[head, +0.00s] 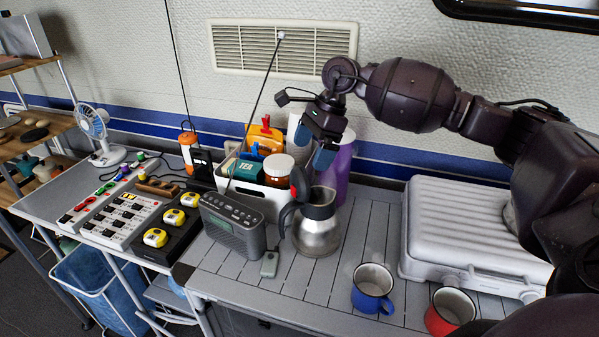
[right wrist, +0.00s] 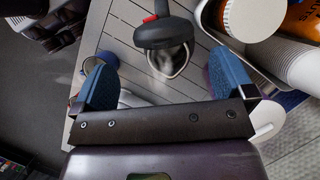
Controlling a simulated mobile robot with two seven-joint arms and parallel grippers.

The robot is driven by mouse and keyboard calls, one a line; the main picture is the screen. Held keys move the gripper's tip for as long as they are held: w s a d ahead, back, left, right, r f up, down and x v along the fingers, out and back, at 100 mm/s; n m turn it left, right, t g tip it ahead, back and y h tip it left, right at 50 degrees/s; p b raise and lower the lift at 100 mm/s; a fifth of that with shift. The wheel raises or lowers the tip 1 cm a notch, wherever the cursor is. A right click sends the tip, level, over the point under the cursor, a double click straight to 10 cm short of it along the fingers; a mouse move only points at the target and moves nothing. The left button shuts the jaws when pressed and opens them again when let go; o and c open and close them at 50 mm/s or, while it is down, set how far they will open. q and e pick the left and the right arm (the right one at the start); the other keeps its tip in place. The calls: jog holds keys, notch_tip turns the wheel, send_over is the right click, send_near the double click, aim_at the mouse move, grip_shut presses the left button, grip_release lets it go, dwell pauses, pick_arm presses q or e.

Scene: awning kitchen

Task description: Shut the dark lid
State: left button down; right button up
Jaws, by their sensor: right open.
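A steel jug (head: 318,232) with a black handle stands on the grey slatted table in the head view. Its dark lid (head: 300,183) is raised and tilted up at the rim, with a red part on it. In the right wrist view the dark lid (right wrist: 163,32) is between and beyond my fingers, with part of the steel jug (right wrist: 170,62) below it. My right gripper (head: 313,149) is open and empty above the jug, apart from the lid. Its blue fingers also frame the right wrist view (right wrist: 165,82). My left gripper is not in view.
A grey radio (head: 232,228) with a raised antenna and a white bin (head: 250,196) of groceries stand left of the jug. A purple container (head: 341,172) is close behind. A blue mug (head: 372,289), a red mug (head: 451,309) and a grey case (head: 470,235) are to the right.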

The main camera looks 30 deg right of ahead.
aim_at(305, 165)
jog(key=x, duration=0.7)
jog(key=shift+w, duration=0.1)
jog(key=c, duration=1)
